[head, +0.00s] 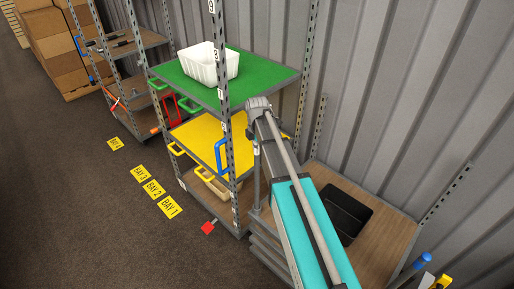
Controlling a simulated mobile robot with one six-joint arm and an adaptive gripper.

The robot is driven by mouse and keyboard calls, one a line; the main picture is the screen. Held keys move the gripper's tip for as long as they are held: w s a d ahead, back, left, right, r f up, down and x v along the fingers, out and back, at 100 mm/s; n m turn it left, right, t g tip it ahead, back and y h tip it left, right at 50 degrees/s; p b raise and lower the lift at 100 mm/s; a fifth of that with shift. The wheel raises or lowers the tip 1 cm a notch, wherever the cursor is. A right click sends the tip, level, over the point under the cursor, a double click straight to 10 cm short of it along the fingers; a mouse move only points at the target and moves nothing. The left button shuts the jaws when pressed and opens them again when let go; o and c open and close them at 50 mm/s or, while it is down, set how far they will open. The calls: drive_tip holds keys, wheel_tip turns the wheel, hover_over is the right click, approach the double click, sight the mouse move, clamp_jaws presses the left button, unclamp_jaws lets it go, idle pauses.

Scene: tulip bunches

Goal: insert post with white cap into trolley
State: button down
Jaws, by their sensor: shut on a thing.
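My gripper (252,134) is at the far end of my teal and grey arm, in front of the green and yellow shelves. It is shut on a thin grey upright post (257,180). A small pale patch near the post's top may be its white cap, but it is too small to be sure. The post looks about vertical. Its lower end is near the left back corner of the low trolley with a wooden top (388,232). I cannot tell whether it is in a socket. My arm hides part of the trolley.
A shelf trolley with a green top (262,72) carrying a white basket (209,64) stands close behind my gripper. A black bin (347,214) is in the wooden top. Blue-capped (425,258) and yellow-capped (443,281) posts are at lower right.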

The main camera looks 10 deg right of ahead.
drive_tip(key=shift+f+b, duration=0.65)
drive_tip(key=shift+f, duration=0.05)
drive_tip(key=shift+c, duration=1.8)
unclamp_jaws()
drive_tip(key=shift+r, duration=0.15)
drive_tip(key=shift+r+p, duration=2.4)
drive_tip(key=shift+p, duration=0.1)
